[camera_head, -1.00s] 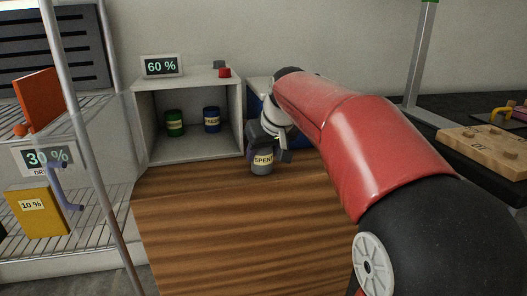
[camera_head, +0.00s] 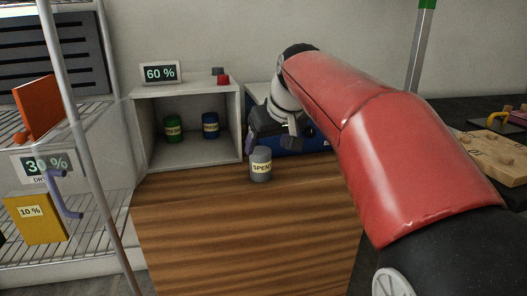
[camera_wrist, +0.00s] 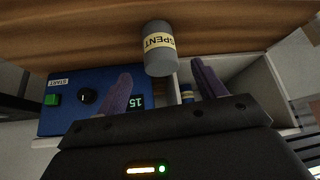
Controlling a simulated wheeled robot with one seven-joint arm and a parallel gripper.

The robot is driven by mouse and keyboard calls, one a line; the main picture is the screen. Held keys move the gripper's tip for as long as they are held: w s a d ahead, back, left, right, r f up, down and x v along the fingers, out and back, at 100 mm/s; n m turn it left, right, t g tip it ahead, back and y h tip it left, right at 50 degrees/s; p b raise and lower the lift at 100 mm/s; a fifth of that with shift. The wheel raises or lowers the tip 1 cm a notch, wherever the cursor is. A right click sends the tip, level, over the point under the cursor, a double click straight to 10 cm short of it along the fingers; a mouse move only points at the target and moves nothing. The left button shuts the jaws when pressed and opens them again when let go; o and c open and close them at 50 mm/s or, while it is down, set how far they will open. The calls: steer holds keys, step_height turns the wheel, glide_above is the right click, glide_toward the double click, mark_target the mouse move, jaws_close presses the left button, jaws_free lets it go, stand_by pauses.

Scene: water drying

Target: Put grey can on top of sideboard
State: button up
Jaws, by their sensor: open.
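The grey can (camera_head: 261,165), with a pale "SPENT" label, stands upright on the wooden top of the sideboard (camera_head: 230,215), in front of the white open cabinet. It also shows in the wrist view (camera_wrist: 159,48), beyond my fingertips. My gripper (camera_head: 270,143) is open and empty, just behind and above the can in the head view, apart from it. In the wrist view its two purple fingers (camera_wrist: 160,80) are spread wide, with nothing between them.
The white cabinet (camera_head: 141,130) holds a green can (camera_head: 172,129) and a blue can (camera_head: 210,126). A blue device (camera_wrist: 75,103) with a green button stands beside it. A wire rack (camera_head: 85,150) is at left. A wooden board (camera_head: 492,148) lies at right.

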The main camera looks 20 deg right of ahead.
steer(key=a+v, duration=0.1)
steer(key=v, duration=0.4)
steer(key=s+f+m+h, duration=0.1)
steer(key=s+f+m, duration=0.1)
steer(key=s+f, duration=1.8)
steer(key=s, duration=0.2)
steer(key=shift+s+a+f+g+p, duration=0.3)
steer(key=shift+a+f+g, duration=0.1)
steer(key=shift+r, duration=0.1)
